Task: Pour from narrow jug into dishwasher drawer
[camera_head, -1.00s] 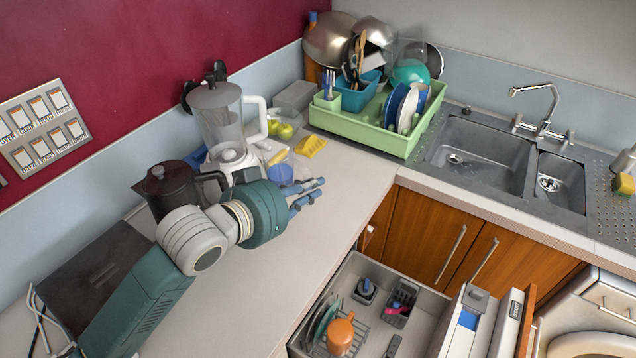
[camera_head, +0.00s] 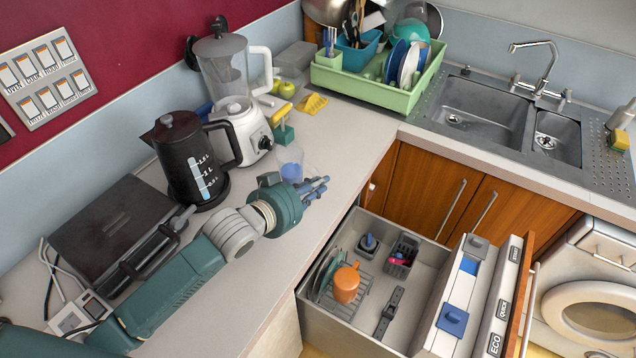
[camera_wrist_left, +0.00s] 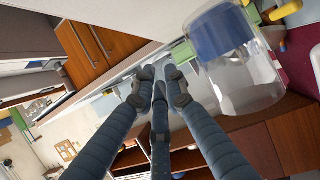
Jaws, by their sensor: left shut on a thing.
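A small clear jug (camera_head: 290,163) with blue contents shows on the counter side just behind my left gripper (camera_head: 318,187). In the left wrist view the clear jug (camera_wrist_left: 238,75) is large and close, beside the fingers. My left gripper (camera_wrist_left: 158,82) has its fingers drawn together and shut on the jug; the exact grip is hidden. The open dishwasher drawer (camera_head: 330,325) is at the lower middle, right of the counter edge. Its door (camera_head: 440,325) has a blue-filled compartment (camera_head: 469,266) and a blue lid (camera_head: 453,320). My right gripper is not in view.
A black kettle (camera_head: 190,165) and a blender (camera_head: 235,105) stand behind my left arm. A green dish rack (camera_head: 385,93) and the sink (camera_head: 485,110) are at the back. An orange mug (camera_head: 346,284) and plates are in the drawer. The counter right of the gripper is clear.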

